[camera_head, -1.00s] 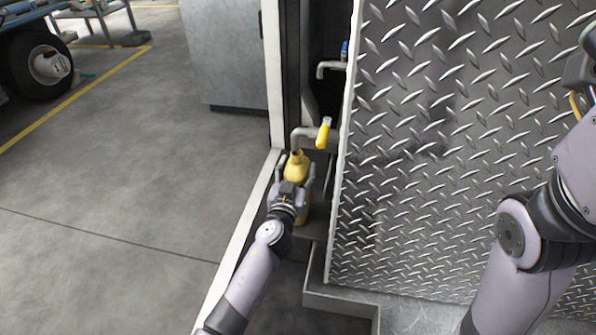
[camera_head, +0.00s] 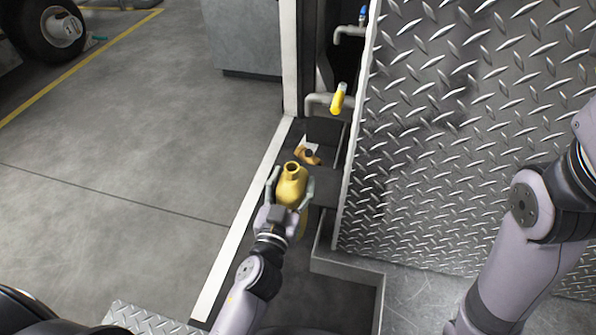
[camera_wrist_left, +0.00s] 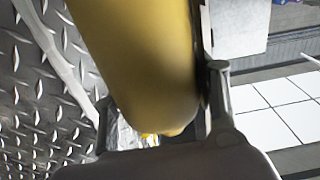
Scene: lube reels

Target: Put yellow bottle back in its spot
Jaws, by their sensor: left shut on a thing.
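The yellow bottle (camera_head: 291,184) is in my left gripper (camera_head: 291,190), whose fingers close on it from both sides. The bottle's open neck points up toward the head camera. It is held in front of the narrow bay beside the diamond-plate panel. In the left wrist view the bottle (camera_wrist_left: 145,60) fills the middle, between the fingers. My right gripper is outside the views; only the right arm shows at the right edge.
A yellow-handled tap (camera_head: 338,97) and a blue-handled tap (camera_head: 352,30) stick out in the bay. A small orange-brown object (camera_head: 308,154) lies on the shelf below. The diamond-plate panel (camera_head: 460,130) stands close on the right. Open floor (camera_head: 130,130) lies left of the white frame edge (camera_head: 240,225).

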